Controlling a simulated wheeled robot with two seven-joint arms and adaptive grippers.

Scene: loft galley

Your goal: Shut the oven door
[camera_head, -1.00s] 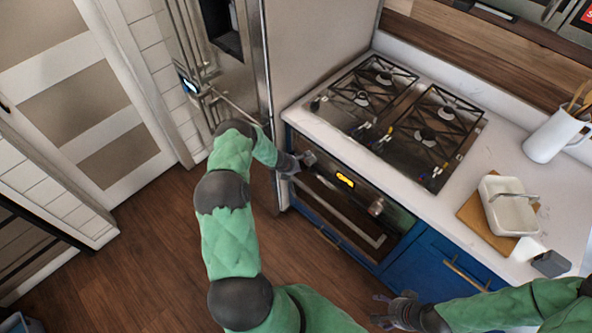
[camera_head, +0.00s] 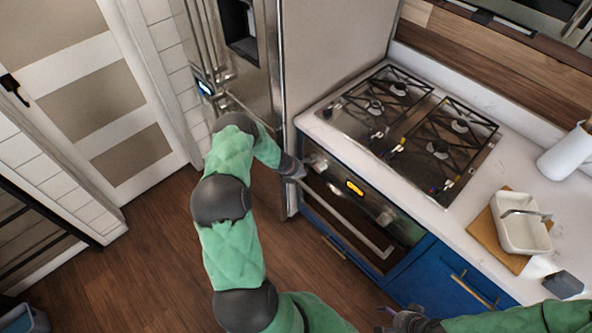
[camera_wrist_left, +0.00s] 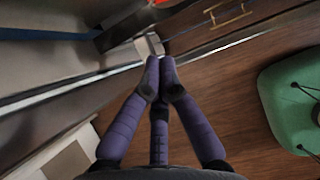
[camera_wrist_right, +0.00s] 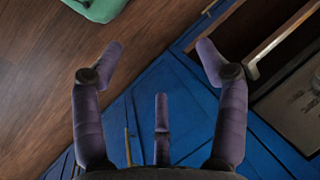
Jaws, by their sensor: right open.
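The oven (camera_head: 325,185) is built into the blue cabinets below the hob. Its door (camera_head: 350,232) has a long metal handle (camera_head: 345,215) and looks about flush with the front; a small gap cannot be ruled out. My left gripper (camera_head: 297,172) is at the upper left corner of the oven front, close to the left knob (camera_head: 318,162). In the left wrist view its fingertips (camera_wrist_left: 160,72) come together, with nothing seen between them. My right gripper (camera_wrist_right: 160,65) is open and empty in front of the blue cabinet, at the lower edge of the head view.
A tall steel fridge (camera_head: 240,80) stands left of the oven. The worktop (camera_head: 480,170) carries a gas hob (camera_head: 410,130), a white dish (camera_head: 520,235) on a board and a white jug (camera_head: 565,152).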

